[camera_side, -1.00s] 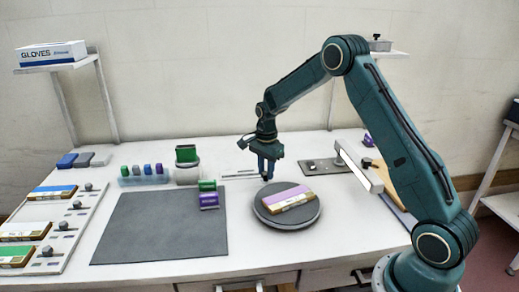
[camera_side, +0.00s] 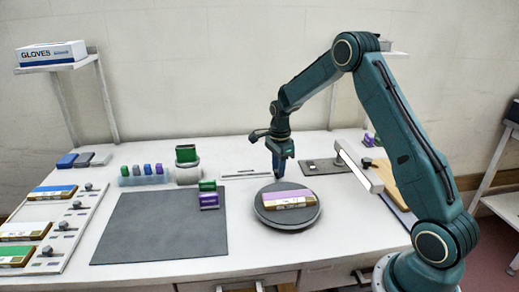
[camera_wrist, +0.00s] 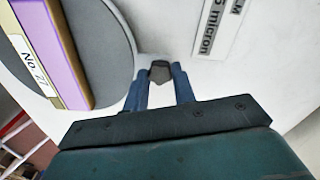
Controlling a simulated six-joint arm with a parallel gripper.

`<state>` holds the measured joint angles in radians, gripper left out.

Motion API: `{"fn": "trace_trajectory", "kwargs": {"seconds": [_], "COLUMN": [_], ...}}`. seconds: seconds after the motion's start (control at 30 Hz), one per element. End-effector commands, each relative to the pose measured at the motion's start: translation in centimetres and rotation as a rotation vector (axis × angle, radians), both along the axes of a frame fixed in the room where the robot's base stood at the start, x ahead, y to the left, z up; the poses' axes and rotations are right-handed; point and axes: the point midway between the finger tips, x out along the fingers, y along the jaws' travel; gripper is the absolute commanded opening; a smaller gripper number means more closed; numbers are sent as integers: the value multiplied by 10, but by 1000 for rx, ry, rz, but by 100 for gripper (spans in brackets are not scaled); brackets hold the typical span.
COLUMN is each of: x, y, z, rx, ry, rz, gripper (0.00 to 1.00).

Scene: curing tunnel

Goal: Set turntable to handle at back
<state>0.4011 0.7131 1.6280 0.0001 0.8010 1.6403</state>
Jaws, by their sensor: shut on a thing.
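The turntable (camera_side: 268,216) is a dark grey disc on the white bench; it also shows at the left of the wrist view (camera_wrist: 103,35). A purple-topped block (camera_side: 287,195) with a brown side and white label lies on it, long side roughly left to right in the side view. My gripper (camera_side: 282,175) is at the back rim of the turntable. In the wrist view, my blue fingers (camera_wrist: 160,75) are shut on a small dark grey handle (camera_wrist: 160,72) just beside the disc's rim. The handle is hidden in the side view.
A dark mat (camera_side: 160,228) lies left of the turntable, with a green and purple piece (camera_side: 208,200) at its back right corner. A white bar (camera_side: 359,167) stands to the right. A flat labelled strip (camera_side: 246,173) lies behind the turntable.

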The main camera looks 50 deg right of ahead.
Motion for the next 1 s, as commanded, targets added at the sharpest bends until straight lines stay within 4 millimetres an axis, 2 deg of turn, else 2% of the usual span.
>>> {"fn": "trace_trajectory", "kwargs": {"seconds": [0.33, 0.37, 0.47, 0.8, 1.0], "x": [1, 1, 1, 0, 1], "y": [-1, -1, -1, 0, 0], "z": [3, 3, 2, 2, 11], "rx": [-3, -3, -2, -1, -1], "ry": [-6, -6, -4, -2, -3], "rz": [-2, -2, -2, -1, -1], "gripper": [0, 30, 48, 48, 48]}}
